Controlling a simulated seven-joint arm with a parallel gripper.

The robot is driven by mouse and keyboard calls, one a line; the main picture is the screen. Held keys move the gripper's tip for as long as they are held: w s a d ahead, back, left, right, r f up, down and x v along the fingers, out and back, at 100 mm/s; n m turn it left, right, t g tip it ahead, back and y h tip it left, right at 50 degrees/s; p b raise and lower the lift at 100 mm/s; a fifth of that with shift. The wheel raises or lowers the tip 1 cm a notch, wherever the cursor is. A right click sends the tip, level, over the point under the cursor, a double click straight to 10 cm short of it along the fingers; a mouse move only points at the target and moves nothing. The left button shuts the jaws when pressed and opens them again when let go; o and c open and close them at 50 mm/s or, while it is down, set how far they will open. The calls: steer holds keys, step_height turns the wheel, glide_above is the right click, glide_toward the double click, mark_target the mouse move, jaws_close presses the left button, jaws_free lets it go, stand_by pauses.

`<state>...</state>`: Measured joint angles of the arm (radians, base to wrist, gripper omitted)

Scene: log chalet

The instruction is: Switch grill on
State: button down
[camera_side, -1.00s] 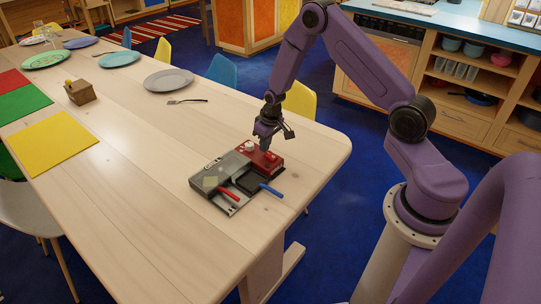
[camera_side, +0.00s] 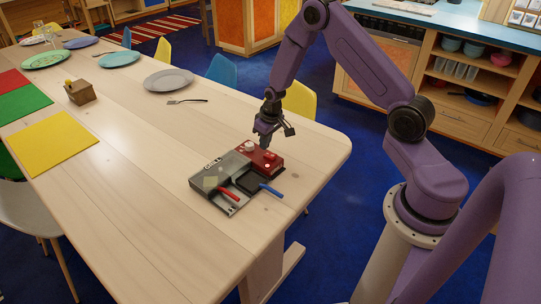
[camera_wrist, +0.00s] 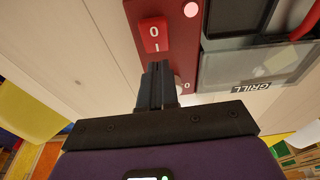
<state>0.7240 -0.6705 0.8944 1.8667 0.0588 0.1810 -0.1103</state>
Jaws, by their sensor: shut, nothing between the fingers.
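The grill (camera_side: 214,184) sits on the wooden table, with a red control panel (camera_side: 273,165) at its back right. In the wrist view the panel carries a red rocker switch (camera_wrist: 154,34) marked 0 and I. A round pale pink button or lamp (camera_wrist: 191,9) is beside it, and a light knob (camera_wrist: 179,83) shows partly behind my fingers. My gripper (camera_wrist: 157,67) is shut and empty, its tips just below the I end of the switch in the picture. It hangs over the panel in the side view (camera_side: 265,143). Contact and the pressed side cannot be told.
A red handle (camera_side: 228,193) and a blue handle (camera_side: 271,190) stick out at the grill's front. A fork (camera_side: 187,101) and a grey plate (camera_side: 168,80) lie farther back.

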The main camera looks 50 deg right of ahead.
mark_target(265, 155)
stand_by(0.4)
step_height(265, 155, up, 5)
stand_by(0.5)
steer(key=s+a+r+n+g, duration=0.1)
steer(key=s+a+r+n, duration=0.2)
steer(key=s+a+r, duration=0.4)
steer(key=s+a+r+n, duration=0.3)
steer(key=s+a+r, duration=0.2)
steer(key=s+a, duration=0.3)
steer(key=s+r+n, duration=0.2)
steer(key=s+n, duration=0.1)
steer(key=s, duration=0.6)
steer(key=s+a+r+n+g, duration=0.1)
steer(key=s+r+n, duration=0.2)
steer(key=s, duration=0.7)
steer(key=shift+s+r+n, duration=0.2)
steer(key=shift+n, duration=0.1)
